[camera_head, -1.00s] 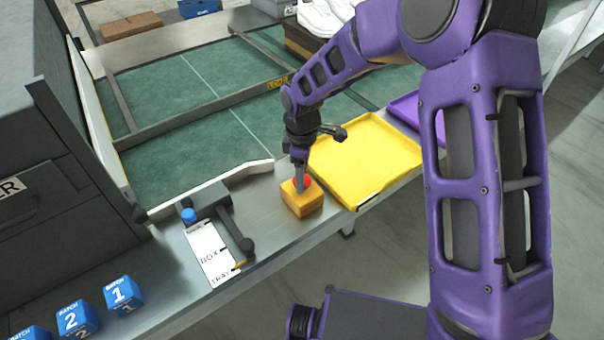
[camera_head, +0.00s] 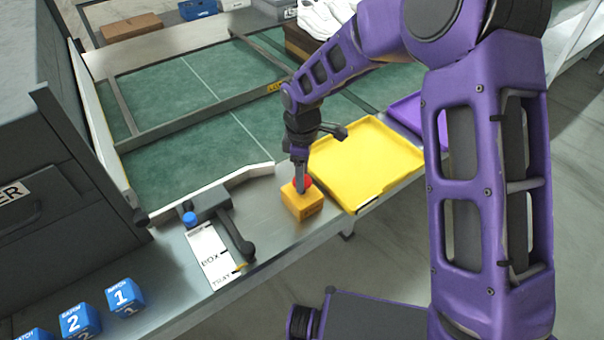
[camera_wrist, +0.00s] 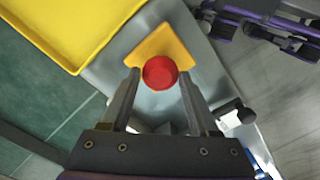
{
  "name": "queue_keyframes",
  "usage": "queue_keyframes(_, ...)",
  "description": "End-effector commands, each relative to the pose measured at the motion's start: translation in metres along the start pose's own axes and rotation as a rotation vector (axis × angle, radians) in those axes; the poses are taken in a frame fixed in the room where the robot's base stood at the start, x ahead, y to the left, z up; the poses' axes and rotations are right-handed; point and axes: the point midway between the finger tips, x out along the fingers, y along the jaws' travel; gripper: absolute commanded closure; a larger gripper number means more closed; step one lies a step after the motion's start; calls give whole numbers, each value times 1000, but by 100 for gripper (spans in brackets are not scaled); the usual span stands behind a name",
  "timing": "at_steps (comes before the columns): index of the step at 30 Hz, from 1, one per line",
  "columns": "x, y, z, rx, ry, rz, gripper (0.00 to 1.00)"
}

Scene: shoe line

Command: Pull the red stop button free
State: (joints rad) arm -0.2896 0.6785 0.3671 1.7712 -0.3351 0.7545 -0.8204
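The red stop button (camera_wrist: 160,72) sits on a yellow box (camera_head: 303,207) on the metal table. My gripper (camera_wrist: 160,74) points down at it, with one finger on either side of the red cap in the wrist view. The fingertips are very close to the cap's edges, and I cannot tell whether they press on it. In the head view my gripper (camera_head: 301,186) reaches down to the button and partly hides it. The button still sits at the top of its box.
A yellow tray (camera_head: 365,160) lies just right of the button, with a purple tray (camera_head: 405,110) beyond. A label board (camera_head: 209,254) with a dark handle stands left. Blue batch cubes (camera_head: 80,321) sit at front left. Green mat (camera_head: 185,155) lies behind.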

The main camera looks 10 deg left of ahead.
Motion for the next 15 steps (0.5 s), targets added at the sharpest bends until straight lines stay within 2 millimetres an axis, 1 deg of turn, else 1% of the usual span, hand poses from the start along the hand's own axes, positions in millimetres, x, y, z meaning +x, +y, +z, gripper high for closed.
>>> queue_keyframes(1, -2, 1, -1, 0, 2, 3, 30)
queue_keyframes(4, -2, 1, 0, 0, 1, 3, 12)
queue_keyframes(12, -1, 0, 0, 0, 1, 1, 11)
queue_keyframes(15, -5, 0, 0, 0, 1, 2, 11)
